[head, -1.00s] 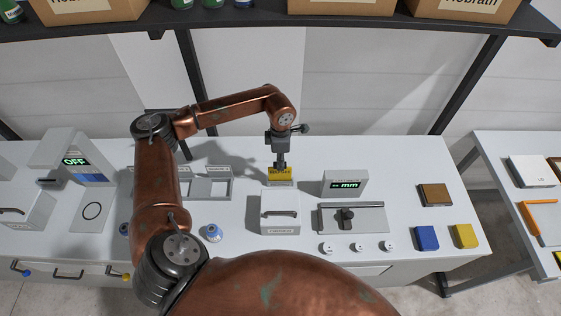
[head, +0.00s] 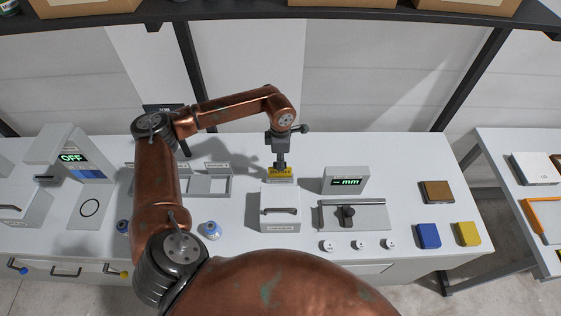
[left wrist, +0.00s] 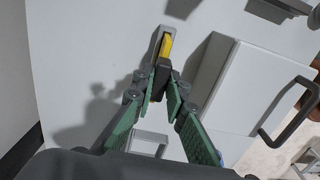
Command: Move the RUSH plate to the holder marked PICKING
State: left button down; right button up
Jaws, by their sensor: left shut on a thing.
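The yellow plate (head: 279,172) is upright behind the grey box near the bench's middle; its lettering is too small to read. My left gripper (head: 280,164) points down and is shut on the plate's upper edge. In the left wrist view the gripper (left wrist: 161,76) holds the yellow plate (left wrist: 167,45), seen edge-on, with a narrow grey holder (left wrist: 156,42) around or beneath it. I cannot tell how deep the plate sits in it. The holder's label is not readable. My right gripper is not in view.
The grey handled box (head: 280,196) stands close in front of the plate. A grey display (head: 344,181) and a measuring fixture (head: 352,216) stand to the right. Grey open trays (head: 208,185) lie left of it. Blue (head: 428,236) and yellow (head: 468,234) blocks lie front right.

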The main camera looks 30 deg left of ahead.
pick_arm(q)
jog(key=shift+f, duration=0.15)
jog(key=c, duration=1.8)
grip_release()
jog(key=shift+c, duration=0.2)
notch_tip(320, 180, up, 12)
